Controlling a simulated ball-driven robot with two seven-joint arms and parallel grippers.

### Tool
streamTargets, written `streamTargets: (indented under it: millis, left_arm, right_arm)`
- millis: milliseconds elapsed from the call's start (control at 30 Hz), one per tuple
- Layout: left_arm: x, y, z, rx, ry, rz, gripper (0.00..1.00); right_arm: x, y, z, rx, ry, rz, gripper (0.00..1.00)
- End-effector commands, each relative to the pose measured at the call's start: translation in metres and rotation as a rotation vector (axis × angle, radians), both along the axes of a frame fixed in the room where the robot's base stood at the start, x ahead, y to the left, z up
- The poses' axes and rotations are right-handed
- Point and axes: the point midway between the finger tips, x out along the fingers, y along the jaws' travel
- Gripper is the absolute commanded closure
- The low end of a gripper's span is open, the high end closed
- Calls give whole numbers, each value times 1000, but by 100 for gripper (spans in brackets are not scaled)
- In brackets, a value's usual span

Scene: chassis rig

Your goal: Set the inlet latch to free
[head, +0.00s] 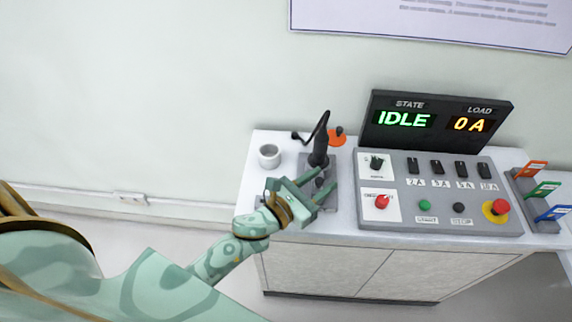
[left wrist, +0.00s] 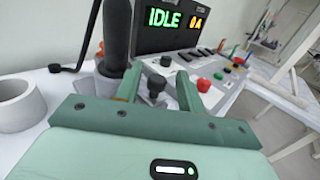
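A small dark knob (left wrist: 156,84) stands on a grey base (head: 328,204), in front of a black upright plug-like handle (head: 319,146) with a cable. I take this knob for the inlet latch; its marking and setting cannot be read. My left gripper (head: 326,178) is open over the base. In the left wrist view its two green fingers (left wrist: 160,72) stand on either side of the knob, with visible gaps; contact cannot be told. The black handle (left wrist: 117,35) rises beside the left finger in that view. My right gripper is not in view.
A white cup (head: 269,156) stands left of the base, and an orange disc (head: 337,136) lies behind. To the right is a control panel (head: 435,208) with switches, buttons and a red knob (head: 382,202). The display (head: 435,122) reads IDLE and 0 A. Coloured tags (head: 545,188) stand far right.

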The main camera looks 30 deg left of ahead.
Motion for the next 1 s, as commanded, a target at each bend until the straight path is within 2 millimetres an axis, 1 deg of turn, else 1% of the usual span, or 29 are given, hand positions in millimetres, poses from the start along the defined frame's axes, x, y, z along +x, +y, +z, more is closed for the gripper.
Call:
streamTargets:
  millis: [67,167,400,500,600,700,800,1000]
  left_arm:
    - [-8,3,-2,0,2,0,61]
    - [-25,10,-2,1,4,1,61]
    - [-87,35,-4,0,6,1,61]
    - [-110,44,-4,-1,6,1,61]
    - [-128,52,-3,-1,5,1,61]
    - [-141,57,-2,-2,3,-1,61]
    - [-148,60,-1,1,2,0,61]
    - [-150,61,0,0,0,-1,61]
  right_arm:
    - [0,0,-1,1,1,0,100]
    - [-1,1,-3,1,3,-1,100]
    - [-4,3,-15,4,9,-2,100]
    - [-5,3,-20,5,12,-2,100]
    - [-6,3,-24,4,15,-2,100]
    - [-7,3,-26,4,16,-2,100]
    - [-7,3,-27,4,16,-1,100]
    - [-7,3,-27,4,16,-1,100]
